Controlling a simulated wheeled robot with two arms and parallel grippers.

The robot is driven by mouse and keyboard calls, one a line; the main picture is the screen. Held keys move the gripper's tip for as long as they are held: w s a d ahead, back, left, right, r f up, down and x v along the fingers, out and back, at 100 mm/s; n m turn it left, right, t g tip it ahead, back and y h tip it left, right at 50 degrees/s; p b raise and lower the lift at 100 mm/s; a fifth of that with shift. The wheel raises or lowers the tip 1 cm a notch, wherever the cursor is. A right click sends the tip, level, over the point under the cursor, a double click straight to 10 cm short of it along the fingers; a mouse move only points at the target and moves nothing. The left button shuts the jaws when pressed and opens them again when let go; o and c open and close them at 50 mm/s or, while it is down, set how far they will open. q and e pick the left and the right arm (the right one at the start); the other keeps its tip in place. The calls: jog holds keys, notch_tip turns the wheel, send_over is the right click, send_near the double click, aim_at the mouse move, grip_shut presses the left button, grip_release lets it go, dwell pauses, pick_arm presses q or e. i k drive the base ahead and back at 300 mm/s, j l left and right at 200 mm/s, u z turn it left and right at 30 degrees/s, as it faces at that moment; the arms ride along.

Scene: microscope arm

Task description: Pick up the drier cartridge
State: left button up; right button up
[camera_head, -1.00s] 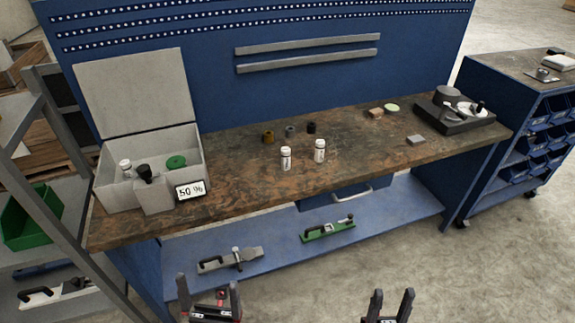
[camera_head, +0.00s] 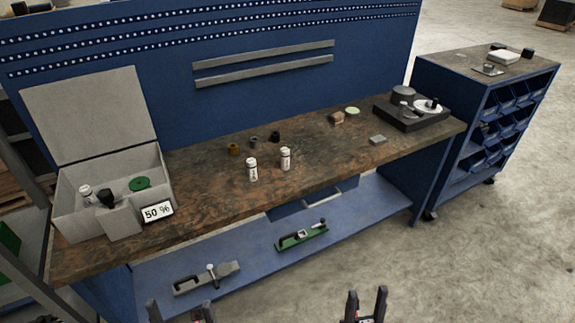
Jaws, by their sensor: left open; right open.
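Two small white labelled cylinders stand upright on the brown bench top, a left one (camera_head: 252,170) and a right one (camera_head: 285,159). A similar white one (camera_head: 86,195) stands in the grey open-lidded box (camera_head: 68,215) at the left. I cannot tell which of them is the drier cartridge. My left gripper (camera_head: 180,311) is open at the bottom edge, partly cut off. My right gripper (camera_head: 366,304) is open at the bottom edge, right of it. Both are empty, low in front of the bench and well away from the cylinders.
A 50 % display (camera_head: 157,212) is at the box's front. Brown, grey and black small cylinders (camera_head: 234,149) stand behind the white ones. A black device (camera_head: 411,115) is at the bench's right end. Clamp-like tools (camera_head: 302,235) lie on the lower blue shelf.

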aim_at(87, 193)
jog(key=i+j, duration=0.1)
jog(key=j, duration=0.35)
jog(key=i+j+u, duration=0.1)
jog(key=j, duration=0.3)
jog(key=i+j+u, duration=0.1)
jog(key=j, duration=0.3)
jog(key=i, duration=0.1)
